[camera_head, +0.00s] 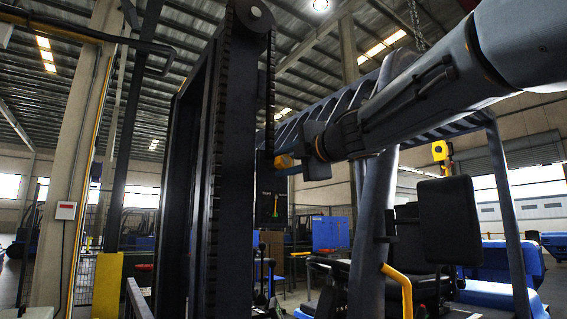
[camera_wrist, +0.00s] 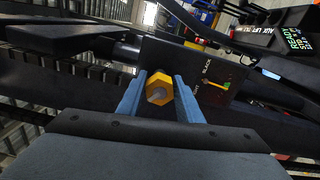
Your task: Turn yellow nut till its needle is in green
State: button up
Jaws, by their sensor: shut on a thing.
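The yellow hex nut (camera_wrist: 159,88) sits on a dark plate (camera_wrist: 172,54) in the wrist view, with a grey stud end showing in its middle. My gripper (camera_wrist: 160,82) has its two blue-grey fingers on either side of the nut and is shut on it. To the right on the plate is a small gauge (camera_wrist: 219,84) with a yellow-orange needle-like mark and a green patch at its right end. The lettering beside it seems to read "SLACK". I cannot tell exactly where the needle points. In the head view the nut (camera_head: 284,161) shows at my gripper's tip.
A dark upright mast with a chain (camera_head: 215,160) stands just left of the nut. A dark display (camera_wrist: 285,38) with green letters is at the wrist view's upper right.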

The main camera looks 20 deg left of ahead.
aim_at(287, 161)
jog(key=shift+n, duration=0.8)
jog(key=o, duration=1)
jog(key=shift+o, duration=0.2)
jog(key=shift+s, duration=0.1)
jog(key=b+v, duration=0.2)
jog(key=v, duration=0.5)
jog(key=shift+d, duration=0.15)
jog(key=shift+s+d, duration=0.15)
jog(key=shift+s, duration=0.05)
